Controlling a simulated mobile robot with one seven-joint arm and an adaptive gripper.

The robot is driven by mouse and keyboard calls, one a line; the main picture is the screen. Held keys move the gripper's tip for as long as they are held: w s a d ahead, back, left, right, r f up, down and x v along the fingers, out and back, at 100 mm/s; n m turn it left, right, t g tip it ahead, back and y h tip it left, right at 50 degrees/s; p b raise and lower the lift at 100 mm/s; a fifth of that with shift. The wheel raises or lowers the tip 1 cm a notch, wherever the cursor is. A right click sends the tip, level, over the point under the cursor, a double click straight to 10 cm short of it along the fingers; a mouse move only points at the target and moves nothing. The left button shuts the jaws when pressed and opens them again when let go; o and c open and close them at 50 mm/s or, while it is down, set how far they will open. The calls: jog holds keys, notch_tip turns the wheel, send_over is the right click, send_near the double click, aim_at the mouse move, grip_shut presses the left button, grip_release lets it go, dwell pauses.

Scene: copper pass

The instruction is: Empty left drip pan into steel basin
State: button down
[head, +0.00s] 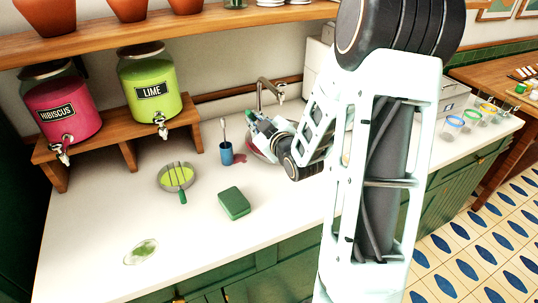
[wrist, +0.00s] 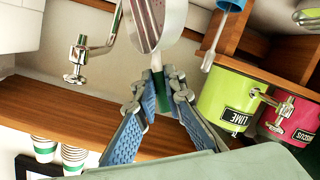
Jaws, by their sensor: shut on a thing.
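My gripper (wrist: 157,100) is shut on the green handle (wrist: 157,75) of a grey metal drip pan (wrist: 172,25). In the wrist view the pan is steeply tilted, and a reddish streak shows along it. In the head view my gripper (head: 262,132) is over the counter near the tap, and only part of the held pan (head: 258,152) shows behind it. The other drip pan (head: 163,181) lies on the counter below the lime dispenser, with yellow-green liquid in it and its green handle toward the front. I cannot make out the steel basin; my arm covers the area near the tap.
A pink patch (head: 239,159) lies on the counter beside the blue brush cup (head: 226,154). A green sponge (head: 234,204) and a clear dish (head: 141,252) are nearer the front. Hibiscus (head: 64,110) and lime (head: 150,88) dispensers stand on a wooden stand. The tap (head: 268,88) rises behind.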

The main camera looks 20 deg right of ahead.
jog(key=s+d+f+m+t+b, duration=0.1)
jog(key=s+d+m+t+b, duration=0.1)
jog(key=d+m+b, duration=0.3)
jog(key=s+d+f+m+t+h+b, duration=0.1)
jog(key=s+d+f+m+t+b, duration=0.1)
jog(key=d+b, duration=0.5)
jog(key=s+m+t+b, duration=0.1)
jog(key=s+m+b, duration=0.1)
jog(key=m+b, duration=0.1)
jog(key=shift+t+b, duration=0.3)
jog(key=shift+b, duration=0.55)
jog(key=shift+f, duration=0.1)
